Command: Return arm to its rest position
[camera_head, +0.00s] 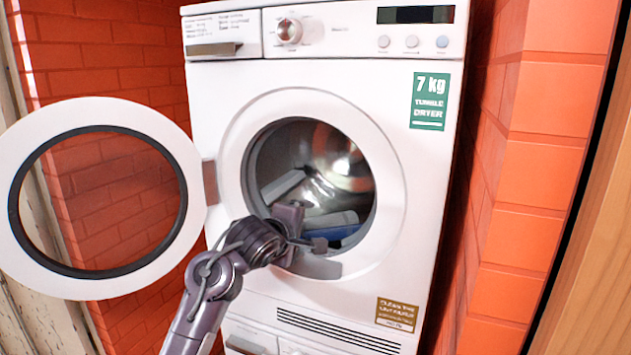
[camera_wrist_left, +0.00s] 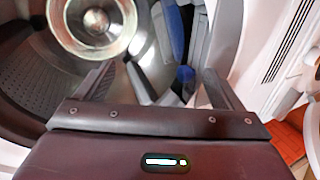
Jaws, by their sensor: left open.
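My left gripper (camera_head: 318,244) is at the lower part of the round opening of the white tumble dryer (camera_head: 425,190). In the left wrist view its two fingers (camera_wrist_left: 162,85) are spread apart with nothing between them. My left arm reaches up to it from the bottom of the head view. The metal drum (camera_head: 335,165) shows beyond the fingers. Grey and blue items (camera_head: 335,228) lie low in the drum; the wrist view also shows blue and grey pieces (camera_wrist_left: 172,35), and I cannot tell what they are. My right gripper is not in view.
The dryer's round door (camera_head: 178,225) stands wide open to the left, with a dark inner ring. Orange brick walls (camera_head: 535,150) stand close on both sides. A wooden edge (camera_head: 590,250) is at the far right. The opening's rim surrounds my gripper.

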